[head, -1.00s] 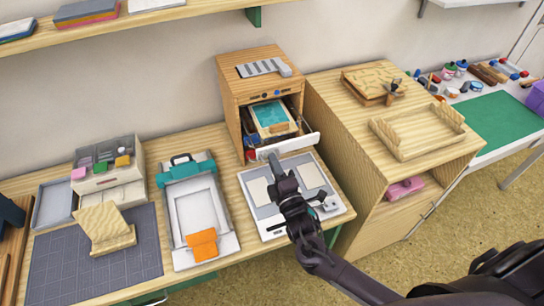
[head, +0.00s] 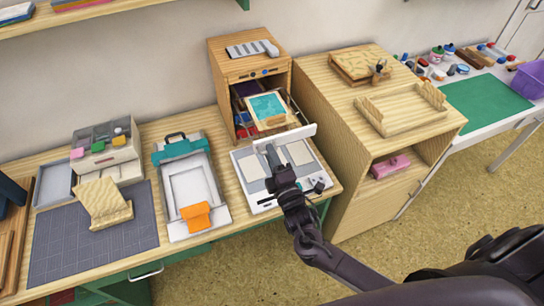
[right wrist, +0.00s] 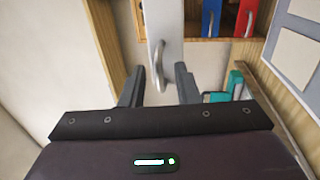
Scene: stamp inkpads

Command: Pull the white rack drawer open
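The drawer with a white front (head: 296,136) stands pulled out of the wooden cabinet (head: 222,72) on the bench. Inside it lies a wooden-framed block with a teal top (head: 268,107). My right gripper (head: 271,156) is at the front of the drawer, pointing toward it. In the right wrist view the white drawer front (right wrist: 163,22) carries a curved metal handle (right wrist: 157,65). The handle shows between the two spread fingers of my right gripper (right wrist: 160,76), with gaps on both sides. My left gripper is not in view.
A white board with grey panels (head: 247,172) lies under the drawer front. A wooden side cabinet (head: 340,120) stands close on the right. A white tray with a teal clamp (head: 188,190) and a grey cutting mat (head: 70,255) lie left.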

